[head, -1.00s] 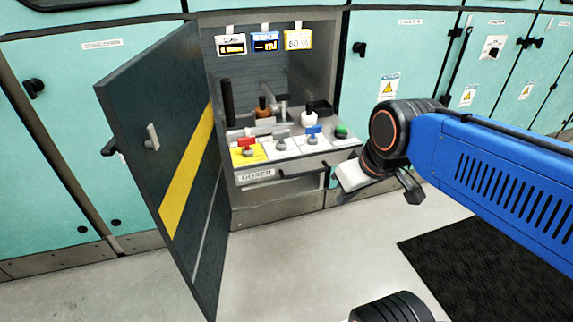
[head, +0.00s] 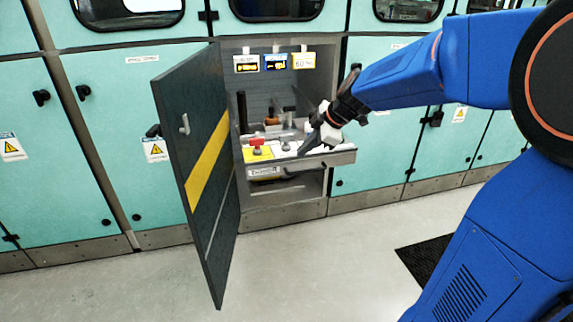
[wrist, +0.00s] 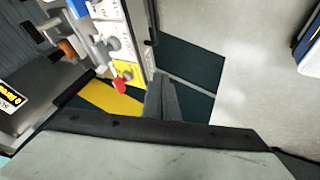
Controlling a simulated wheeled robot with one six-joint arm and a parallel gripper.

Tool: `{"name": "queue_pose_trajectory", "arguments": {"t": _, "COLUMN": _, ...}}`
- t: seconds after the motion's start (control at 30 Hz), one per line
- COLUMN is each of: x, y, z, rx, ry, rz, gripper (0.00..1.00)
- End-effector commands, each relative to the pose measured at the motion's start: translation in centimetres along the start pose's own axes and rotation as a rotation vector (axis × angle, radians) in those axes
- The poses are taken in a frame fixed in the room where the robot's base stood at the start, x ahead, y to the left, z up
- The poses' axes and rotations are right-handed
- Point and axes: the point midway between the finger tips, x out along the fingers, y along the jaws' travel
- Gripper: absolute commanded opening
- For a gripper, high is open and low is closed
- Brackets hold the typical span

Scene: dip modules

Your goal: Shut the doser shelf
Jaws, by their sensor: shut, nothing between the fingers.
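The doser shelf (head: 335,158) sticks out of the open cabinet, with a "DOSER" label (head: 264,172) on its front. Its top carries a yellow panel with a red knob (head: 257,143) and white panels with grey knobs. My gripper (head: 305,148) is shut and empty, over the right part of the shelf in the head view. It hides some of the knobs behind it. In the wrist view the closed fingers (wrist: 161,98) lie beside the shelf's panels (wrist: 121,60); I cannot tell whether they touch the shelf.
The dark cabinet door (head: 205,170) with a yellow stripe stands wide open to the left of the shelf. Small displays (head: 275,62) hang inside the cabinet above. Teal cabinets line the wall. The grey floor in front is clear, with a black mat (head: 425,257) at right.

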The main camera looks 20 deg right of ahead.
Motion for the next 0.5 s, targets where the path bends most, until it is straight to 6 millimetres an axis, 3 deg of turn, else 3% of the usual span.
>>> {"name": "queue_pose_trajectory", "arguments": {"t": 0.17, "x": 1.1, "y": 1.7, "z": 0.2, "rx": -0.066, "ry": 0.015, "rz": 0.009, "gripper": 0.0}}
{"name": "queue_pose_trajectory", "arguments": {"t": 0.37, "x": 2.5, "y": 1.8, "z": 0.2, "rx": -0.076, "ry": 0.016, "rz": 0.009, "gripper": 0.0}}
{"name": "queue_pose_trajectory", "arguments": {"t": 0.5, "x": 4.8, "y": 1.8, "z": 0.2, "rx": -0.075, "ry": 0.016, "rz": 0.007, "gripper": 0.0}}
